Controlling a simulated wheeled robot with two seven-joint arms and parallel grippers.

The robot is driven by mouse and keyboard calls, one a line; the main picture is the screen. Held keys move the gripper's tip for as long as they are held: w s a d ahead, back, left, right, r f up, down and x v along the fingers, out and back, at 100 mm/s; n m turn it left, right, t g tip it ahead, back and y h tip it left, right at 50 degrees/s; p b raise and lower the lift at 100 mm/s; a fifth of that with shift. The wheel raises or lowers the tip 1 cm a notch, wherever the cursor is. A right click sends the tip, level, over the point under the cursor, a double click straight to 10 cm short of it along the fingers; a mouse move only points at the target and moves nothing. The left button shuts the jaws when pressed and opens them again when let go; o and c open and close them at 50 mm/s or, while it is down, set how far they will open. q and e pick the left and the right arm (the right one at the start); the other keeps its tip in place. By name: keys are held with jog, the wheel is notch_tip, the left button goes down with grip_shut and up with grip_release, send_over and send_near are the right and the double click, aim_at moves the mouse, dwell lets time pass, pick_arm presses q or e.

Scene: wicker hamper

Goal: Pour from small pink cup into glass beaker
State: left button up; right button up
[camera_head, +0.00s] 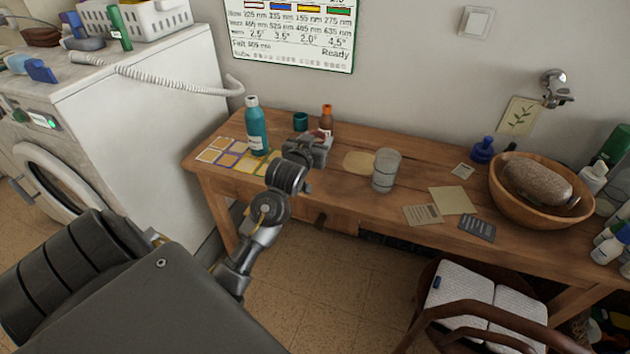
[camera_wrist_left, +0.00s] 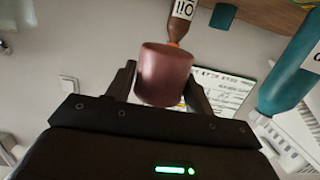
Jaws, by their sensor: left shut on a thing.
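The glass beaker (camera_head: 384,172) stands upright on the wooden table, to the right of my left gripper. My left gripper (camera_head: 322,142) is above the table near its back left part. It is shut on the small pink cup, which shows clearly between the fingers (camera_wrist_left: 164,98) in the left wrist view as a dull pink cup (camera_wrist_left: 165,72). In the head view the cup is mostly hidden by the gripper. The cup's contents cannot be seen. The beaker does not show in the left wrist view. My right gripper is not in view.
A teal bottle (camera_head: 257,130), a teal cup (camera_head: 300,121) and a brown bottle with an orange cap (camera_head: 327,117) stand close to the left gripper. A wooden bowl (camera_head: 515,205) holding a loaf-like thing is at right. Flat cards lie around the beaker. A chair (camera_head: 470,300) stands in front.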

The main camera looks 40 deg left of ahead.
pick_arm(q)
jog(key=shift+w+a, duration=0.1)
jog(key=shift+a, duration=0.4)
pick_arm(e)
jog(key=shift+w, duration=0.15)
pick_arm(q)
send_over(314, 176)
jog(key=shift+f+b, duration=0.3)
jog(key=shift+f, duration=2.3)
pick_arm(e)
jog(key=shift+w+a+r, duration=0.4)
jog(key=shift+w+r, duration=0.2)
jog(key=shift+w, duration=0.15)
pick_arm(q)
notch_tip(314, 176, down, 3)
jog(key=shift+r, duration=0.2)
jog(key=shift+f, duration=0.9)
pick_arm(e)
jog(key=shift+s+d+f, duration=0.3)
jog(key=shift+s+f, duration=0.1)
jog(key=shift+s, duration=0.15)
pick_arm(q)
jog(key=shift+f, duration=0.15)
